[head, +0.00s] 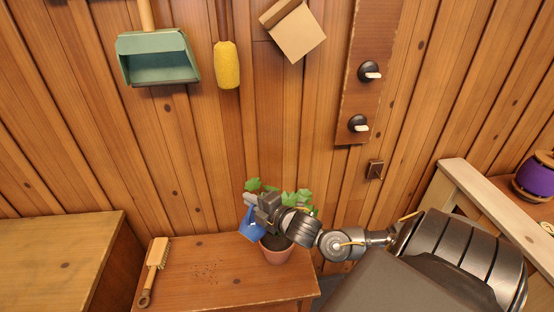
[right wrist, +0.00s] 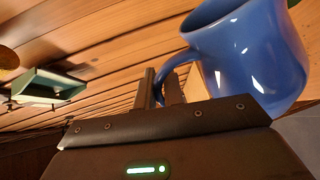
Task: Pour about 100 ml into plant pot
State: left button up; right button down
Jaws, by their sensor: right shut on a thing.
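A terracotta plant pot (head: 277,254) with green leaves (head: 300,198) stands on the low wooden table, by its right side. My right gripper (head: 256,209) is over the pot's left part and shut on a blue mug (head: 250,226). In the head view the mug looks tilted at the pot's upper left. In the right wrist view the mug (right wrist: 245,60) is large, and the fingers (right wrist: 158,90) are at its handle. What is in the mug is hidden, and no stream of liquid shows. My left gripper is in neither view.
The low table (head: 220,285) has dark crumbs and a wooden brush (head: 154,266) at its left. A wooden box or bench (head: 60,245) stands further left. A green dustpan (head: 158,58) and a yellow duster (head: 226,65) hang on the plank wall. A purple spool (head: 537,176) sits far right.

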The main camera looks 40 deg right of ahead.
jog(key=shift+d+r+m, duration=0.3)
jog(key=shift+d+r, duration=0.05)
dwell(0.7)
jog(key=shift+w+d+r+m+y+p, duration=0.2)
jog(key=shift+d+m+p, duration=0.15)
jog(key=shift+d+p, duration=0.35)
jog(key=shift+w+d+r+m+y+p, duration=0.15)
jog(key=shift+d+m+p, duration=0.25)
jog(key=shift+d, duration=0.4)
jog(key=a+b, duration=0.1)
jog(key=a+f, duration=0.1)
jog(key=n+b, duration=0.1)
jog(key=shift+s+a+f+b, duration=0.3)
jog(key=shift+a+f+b, duration=0.05)
jog(key=shift+a, duration=0.05)
jog(key=shift+s+a+f+n, duration=0.1)
jog(key=shift+a+n, duration=0.55)
jog(key=shift+a+f+n+h, duration=0.2)
jog(key=shift+a+n+h, duration=0.2)
jog(key=shift+n+h, duration=0.1)
jog(key=shift+s+a+f, duration=0.1)
jog(key=shift+a+f, duration=0.05)
jog(key=shift+f, duration=0.15)
jog(key=shift+a+f+n+h, duration=0.25)
jog(key=shift+a+f+n, duration=0.35)
jog(key=shift+n, duration=0.3)
jog(key=shift+f, duration=0.15)
